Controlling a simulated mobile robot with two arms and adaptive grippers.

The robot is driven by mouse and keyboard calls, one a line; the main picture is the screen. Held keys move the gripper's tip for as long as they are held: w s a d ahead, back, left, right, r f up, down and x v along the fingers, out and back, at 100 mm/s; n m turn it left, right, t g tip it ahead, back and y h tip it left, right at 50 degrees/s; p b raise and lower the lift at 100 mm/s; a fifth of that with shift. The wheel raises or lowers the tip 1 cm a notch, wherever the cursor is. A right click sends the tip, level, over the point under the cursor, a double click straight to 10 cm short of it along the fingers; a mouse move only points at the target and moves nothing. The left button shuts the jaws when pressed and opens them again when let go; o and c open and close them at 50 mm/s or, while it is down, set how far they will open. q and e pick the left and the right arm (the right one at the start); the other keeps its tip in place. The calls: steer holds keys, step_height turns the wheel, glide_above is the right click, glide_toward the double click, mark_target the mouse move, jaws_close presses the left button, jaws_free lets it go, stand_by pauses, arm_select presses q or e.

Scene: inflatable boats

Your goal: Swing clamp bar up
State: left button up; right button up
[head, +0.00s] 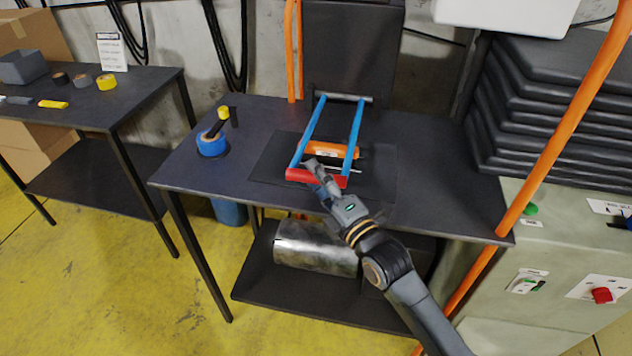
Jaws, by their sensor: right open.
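The clamp bar has two blue side arms (354,134) and a red crosspiece (302,175) at its front end. It lies low over the dark mat on the table, its back end at a grey hinge rod (346,97). An orange part (338,149) lies between the blue arms. My right gripper (318,172) is open at the middle of the red crosspiece, its fingers overlapping it in view. I cannot tell whether they touch it. My left gripper is not in view.
Blue tape (212,145) and a yellow-capped item (223,114) stand on the table (440,165) to the left. A black panel (352,50) rises behind the clamp. An orange post (560,140) and a control cabinet (560,225) are at the right. A side table (110,105) stands left.

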steer(key=shift+w+a, duration=0.15)
steer(key=shift+w, duration=0.1)
arm_select(q)
steer(key=shift+f, duration=0.1)
arm_select(e)
jaws_close()
steer(key=shift+r, duration=0.15)
